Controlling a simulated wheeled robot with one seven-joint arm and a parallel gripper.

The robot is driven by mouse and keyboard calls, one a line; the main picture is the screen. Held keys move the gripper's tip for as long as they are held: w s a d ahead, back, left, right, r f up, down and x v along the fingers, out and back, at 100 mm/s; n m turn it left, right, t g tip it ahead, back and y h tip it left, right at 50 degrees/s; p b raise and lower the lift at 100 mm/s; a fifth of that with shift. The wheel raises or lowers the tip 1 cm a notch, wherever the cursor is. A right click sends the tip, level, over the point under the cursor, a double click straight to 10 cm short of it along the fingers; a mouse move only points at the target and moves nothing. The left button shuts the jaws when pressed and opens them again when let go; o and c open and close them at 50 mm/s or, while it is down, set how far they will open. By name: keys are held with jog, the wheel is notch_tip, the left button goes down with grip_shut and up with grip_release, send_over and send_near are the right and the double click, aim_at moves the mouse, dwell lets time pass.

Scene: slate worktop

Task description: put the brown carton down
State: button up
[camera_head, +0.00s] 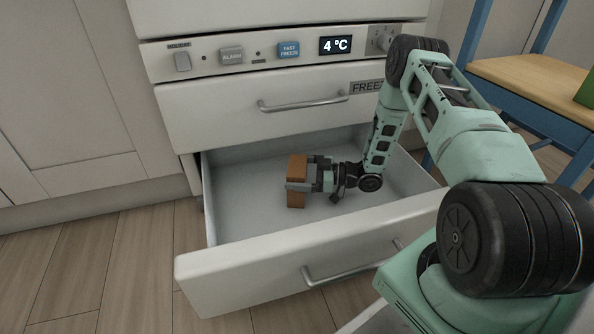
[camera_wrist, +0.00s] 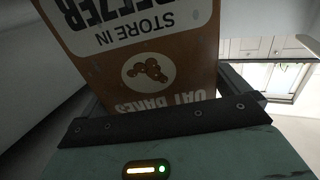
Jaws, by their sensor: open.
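The brown carton (camera_head: 297,167) stands inside the open freezer drawer (camera_head: 225,215), toward its left part. In the wrist view the carton (camera_wrist: 150,45) shows upside-down lettering, including "STORE IN" and "OAT BAKES". My gripper (camera_head: 298,181) reaches in from the right, with its fingers on either side of the carton. The jaws are open around it. In the wrist view the carton is close in front of my gripper.
The drawer front (camera_head: 300,260) has a metal handle. Above is a closed drawer (camera_head: 300,105) marked "FREE…", under a control panel (camera_head: 275,52) reading 4 °C. A blue chair (camera_head: 530,90) with a wooden seat stands at right. The drawer floor left of the carton is clear.

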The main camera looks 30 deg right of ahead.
jog(key=p+v, duration=0.4)
jog(key=v, duration=0.3)
jog(key=shift+d+r, duration=0.3)
